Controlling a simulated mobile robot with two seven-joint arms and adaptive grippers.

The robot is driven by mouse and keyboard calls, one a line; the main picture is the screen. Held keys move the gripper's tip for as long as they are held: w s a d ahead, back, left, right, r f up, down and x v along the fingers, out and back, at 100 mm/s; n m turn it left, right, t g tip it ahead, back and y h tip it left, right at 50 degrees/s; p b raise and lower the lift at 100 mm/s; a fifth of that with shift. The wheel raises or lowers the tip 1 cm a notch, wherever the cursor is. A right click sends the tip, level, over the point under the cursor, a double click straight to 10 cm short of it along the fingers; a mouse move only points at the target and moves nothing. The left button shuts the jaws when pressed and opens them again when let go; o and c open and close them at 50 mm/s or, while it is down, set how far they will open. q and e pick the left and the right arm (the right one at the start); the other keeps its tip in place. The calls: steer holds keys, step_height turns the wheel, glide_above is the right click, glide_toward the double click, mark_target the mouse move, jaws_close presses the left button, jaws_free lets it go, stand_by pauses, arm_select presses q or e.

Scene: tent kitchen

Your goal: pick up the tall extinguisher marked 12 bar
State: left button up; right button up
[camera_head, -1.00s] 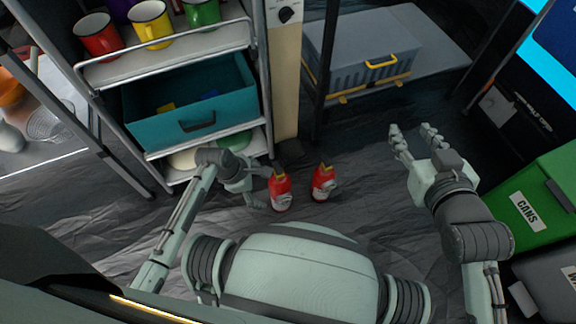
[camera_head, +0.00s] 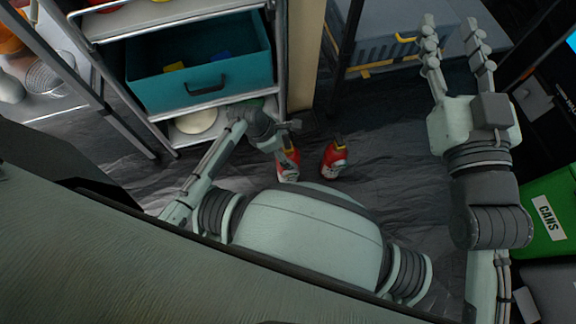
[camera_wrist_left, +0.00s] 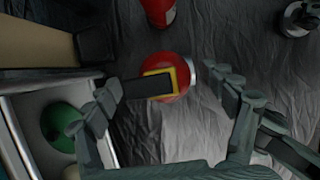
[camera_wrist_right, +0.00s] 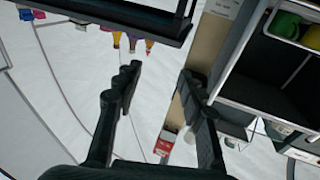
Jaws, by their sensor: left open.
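Two red extinguishers stand on the dark floor in the head view, a left one (camera_head: 289,168) and a right one (camera_head: 335,160). Their markings are too small to read. My left gripper (camera_head: 286,142) is at the left one and hides part of it. In the left wrist view, the nearer extinguisher's red body (camera_wrist_left: 164,63), with a black and yellow top, shows between my open left fingers (camera_wrist_left: 160,100), seen from above. Another red body (camera_wrist_left: 158,11) shows at the top edge. My right gripper (camera_head: 454,52) is open, empty and far to the right.
A metal rack with a teal drawer (camera_head: 200,80) stands left of the extinguishers. A grey crate (camera_head: 385,38) is on a low shelf behind. A green bin marked CANS (camera_head: 550,205) is at the right. Bare floor lies between the extinguishers and the bin.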

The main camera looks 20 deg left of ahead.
arm_select(q)
steer(key=b+x, duration=0.1)
steer(key=x, duration=0.2)
steer(key=shift+s+d+f, duration=0.1)
steer(key=shift+d+f, duration=0.2)
steer(key=shift+f, duration=0.05)
steer(key=c, duration=1.8)
jaws_close()
arm_select(e)
step_height(320, 180, up, 7)
steer(key=s+a+t+y, duration=0.1)
steer(key=s+t+y, duration=0.1)
steer(key=t, duration=0.1)
steer(key=shift+t, duration=0.4)
